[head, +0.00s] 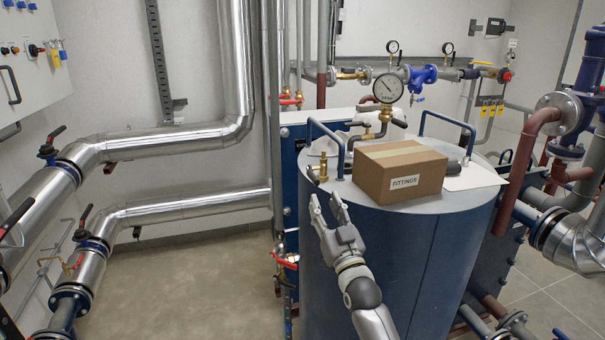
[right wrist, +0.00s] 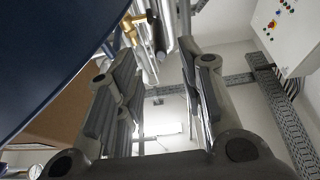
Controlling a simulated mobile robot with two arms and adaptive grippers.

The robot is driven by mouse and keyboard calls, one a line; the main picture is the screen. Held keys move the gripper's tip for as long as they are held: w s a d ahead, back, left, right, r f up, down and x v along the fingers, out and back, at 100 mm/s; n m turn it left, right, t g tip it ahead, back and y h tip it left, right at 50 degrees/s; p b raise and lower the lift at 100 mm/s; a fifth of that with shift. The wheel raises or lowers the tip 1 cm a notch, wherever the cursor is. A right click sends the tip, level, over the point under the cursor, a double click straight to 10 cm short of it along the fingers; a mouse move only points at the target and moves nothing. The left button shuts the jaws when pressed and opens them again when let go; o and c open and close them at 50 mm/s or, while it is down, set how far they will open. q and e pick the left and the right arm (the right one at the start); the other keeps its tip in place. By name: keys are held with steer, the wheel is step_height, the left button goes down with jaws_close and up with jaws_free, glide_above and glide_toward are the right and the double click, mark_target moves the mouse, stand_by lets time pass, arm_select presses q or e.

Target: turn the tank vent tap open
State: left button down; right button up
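The tank vent tap (head: 323,168) is a small brass tap standing upright at the near left rim of the blue tank (head: 400,260), beside a blue lifting handle. A brass fitting, likely this tap, shows at the top of the right wrist view (right wrist: 132,24), beyond the fingertips. My right gripper (head: 325,203) is open and empty, fingers pointing up, just below and in front of the tap. I see a clear gap between fingers and tap. In the right wrist view the two fingers (right wrist: 157,70) are spread wide. My left gripper is not in view.
A cardboard box labelled FITTINGS (head: 402,172) sits on the tank top, right of the tap. A blue handle (head: 325,128) arches close to the tap. A pressure gauge (head: 388,89) stands behind. Floor to the left is clear.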

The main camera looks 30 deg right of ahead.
mark_target(314, 175)
steer(key=p+x, duration=0.2)
steer(key=x, duration=0.7)
steer(key=shift+w+d+p, duration=0.1)
steer(key=shift+w+p, duration=0.2)
steer(key=shift+w, duration=0.05)
steer(key=shift+c, duration=0.2)
jaws_close()
